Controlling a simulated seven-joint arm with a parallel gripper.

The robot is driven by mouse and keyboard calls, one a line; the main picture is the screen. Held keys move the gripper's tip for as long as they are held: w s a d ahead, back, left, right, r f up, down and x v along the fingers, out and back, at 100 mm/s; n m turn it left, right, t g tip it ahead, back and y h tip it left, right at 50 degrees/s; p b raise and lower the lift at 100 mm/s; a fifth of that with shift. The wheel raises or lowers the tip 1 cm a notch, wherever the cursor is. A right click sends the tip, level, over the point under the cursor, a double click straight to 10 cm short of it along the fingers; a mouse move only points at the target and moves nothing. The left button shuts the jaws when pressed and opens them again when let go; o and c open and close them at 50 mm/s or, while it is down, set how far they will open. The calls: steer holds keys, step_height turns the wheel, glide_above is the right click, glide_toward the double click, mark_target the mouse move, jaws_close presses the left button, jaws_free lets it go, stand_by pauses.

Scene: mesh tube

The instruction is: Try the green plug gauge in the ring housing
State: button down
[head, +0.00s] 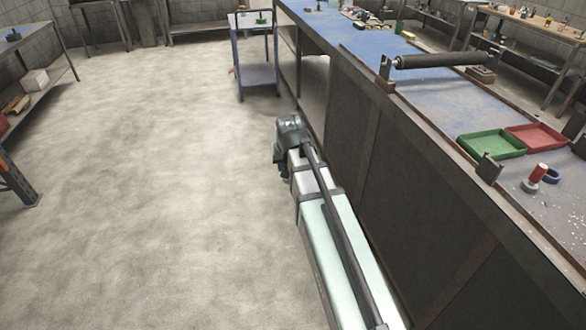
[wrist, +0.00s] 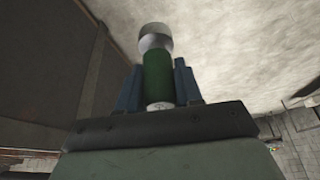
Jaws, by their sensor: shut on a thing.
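The green plug gauge (wrist: 158,72) shows in the wrist view with a green middle and pale metal ends. My gripper (wrist: 159,64) is shut on its green middle, one blue finger on each side. The wide metal end points away from the palm. In the head view my arm reaches out over the floor left of the long bench; the fingers and the gauge cannot be made out there. I cannot tell for sure which thing is the ring housing.
The long bench (head: 430,100) runs along the right, with a dark roller (head: 440,60), a green tray (head: 491,144), a red tray (head: 536,137) and a red cylinder (head: 538,173). A blue trolley (head: 259,76) stands at the back. The floor on the left is clear.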

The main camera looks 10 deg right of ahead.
steer(key=d+r+m, duration=0.2)
steer(key=d+r, duration=0.7)
steer(key=r, duration=0.3)
steer(key=s+d+r, duration=0.2)
steer(key=d, duration=1.6)
steer(key=s+d+r, duration=0.2)
steer(key=s+d, duration=0.1)
steer(key=d, duration=1.6)
steer(key=s+d+r, duration=0.1)
steer(key=s+d, duration=1.1)
steer(key=d, duration=0.4)
steer(key=s+d, duration=1.2)
steer(key=d, duration=0.4)
steer(key=shift+n+h, duration=0.3)
steer(key=shift+a+f, duration=0.15)
steer(key=shift+f, duration=1.1)
steer(key=shift+a+f, duration=0.1)
steer(key=shift+f, duration=1.15)
steer(key=shift+f, duration=1.2)
